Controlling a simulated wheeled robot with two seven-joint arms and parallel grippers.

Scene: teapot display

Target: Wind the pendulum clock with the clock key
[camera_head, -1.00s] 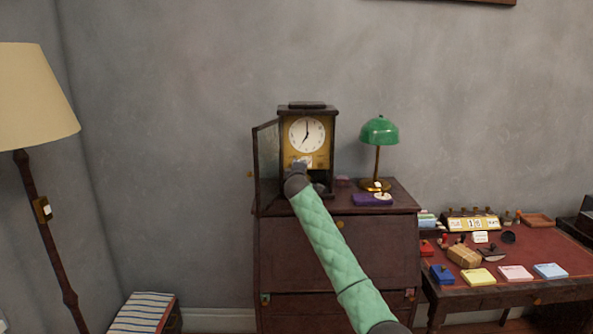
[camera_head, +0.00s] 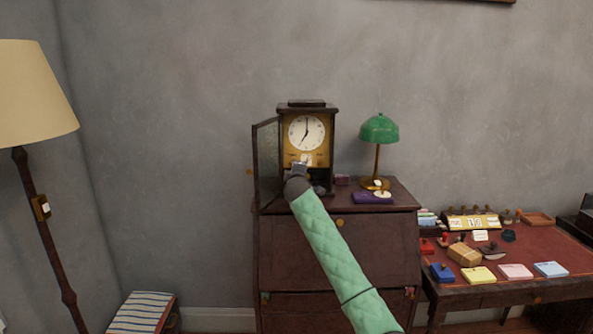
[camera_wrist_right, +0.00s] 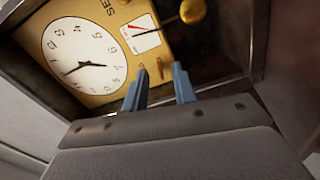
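The pendulum clock (camera_head: 307,135) stands on a dark wooden bureau, its glass door (camera_head: 267,163) swung open to the left. In the right wrist view its white dial (camera_wrist_right: 82,58), brass plate and round brass pendulum bob (camera_wrist_right: 192,11) show close up and tilted. My right gripper (camera_head: 299,168) is in front of the clock's lower face. In the right wrist view its two blue-grey fingers (camera_wrist_right: 159,82) stand apart, with a small brass peg (camera_wrist_right: 160,67) showing beyond the gap. I cannot make out the clock key in any view. My left gripper is out of view.
On the bureau (camera_head: 335,240) right of the clock are a green lamp (camera_head: 379,130), a purple box (camera_head: 371,198) and a small dark-red box (camera_head: 342,180). A desk (camera_head: 515,252) with stationery stands at right, a floor lamp (camera_head: 30,95) at left.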

